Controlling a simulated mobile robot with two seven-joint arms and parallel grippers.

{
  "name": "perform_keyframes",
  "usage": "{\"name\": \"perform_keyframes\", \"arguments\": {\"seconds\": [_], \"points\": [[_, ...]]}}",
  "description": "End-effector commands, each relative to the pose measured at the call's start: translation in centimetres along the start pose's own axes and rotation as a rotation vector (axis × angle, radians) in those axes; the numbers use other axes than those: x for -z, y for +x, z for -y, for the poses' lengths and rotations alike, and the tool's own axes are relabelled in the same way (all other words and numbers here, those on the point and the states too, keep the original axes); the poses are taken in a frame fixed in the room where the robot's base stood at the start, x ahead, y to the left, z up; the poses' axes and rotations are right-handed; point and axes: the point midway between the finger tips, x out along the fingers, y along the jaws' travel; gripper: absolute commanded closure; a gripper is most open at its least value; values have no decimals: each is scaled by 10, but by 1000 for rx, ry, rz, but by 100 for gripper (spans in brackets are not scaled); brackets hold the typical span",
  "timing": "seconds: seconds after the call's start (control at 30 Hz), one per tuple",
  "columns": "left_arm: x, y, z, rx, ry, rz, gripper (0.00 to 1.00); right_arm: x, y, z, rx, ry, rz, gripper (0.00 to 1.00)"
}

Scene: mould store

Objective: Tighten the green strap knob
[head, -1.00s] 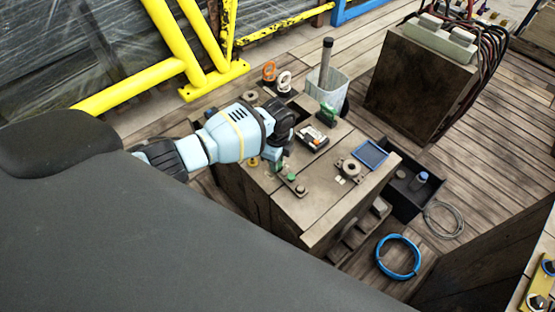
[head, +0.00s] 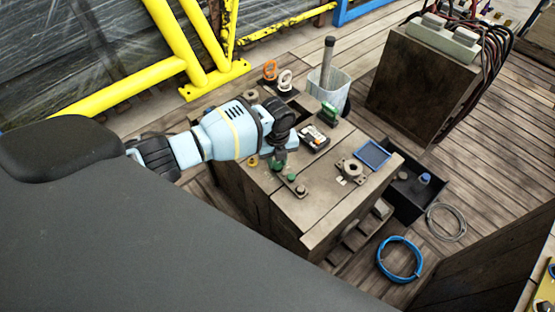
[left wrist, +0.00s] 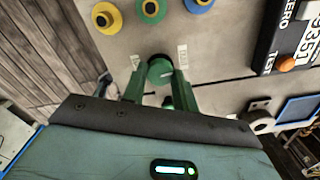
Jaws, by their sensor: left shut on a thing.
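The green strap knob (left wrist: 160,72) is round, with a pale line on its face, and sits on the grey bench top between two small white labels. My left gripper (left wrist: 159,84) has its green fingers on either side of it and is shut on it. In the head view my left gripper (head: 279,157) points down onto the near-left part of the bench top (head: 325,205). There the green strap knob (head: 277,167) is partly hidden by the fingers. My right gripper is not in view.
A meter (head: 314,138), a flanged fitting (head: 351,170) and a blue-rimmed tray (head: 372,154) are on the bench. A bucket (head: 329,90) stands behind. A blue hose coil (head: 399,277) lies on the deck.

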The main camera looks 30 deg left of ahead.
Motion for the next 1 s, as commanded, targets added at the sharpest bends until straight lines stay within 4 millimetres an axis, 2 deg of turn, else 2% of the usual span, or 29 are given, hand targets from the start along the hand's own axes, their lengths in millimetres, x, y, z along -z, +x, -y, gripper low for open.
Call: {"name": "perform_keyframes", "arguments": {"seconds": [0.23,0.7,0.73,0.9,1.0], "points": [[0,0,0,0,67,1,94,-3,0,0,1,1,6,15],[-1,-1,0,0,79,1,94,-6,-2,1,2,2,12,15],[-1,-1,0,0,79,1,70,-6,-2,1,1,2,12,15],[0,-1,0,0,79,1,50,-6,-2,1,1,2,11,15],[0,0,0,0,79,1,50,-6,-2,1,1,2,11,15]]}}
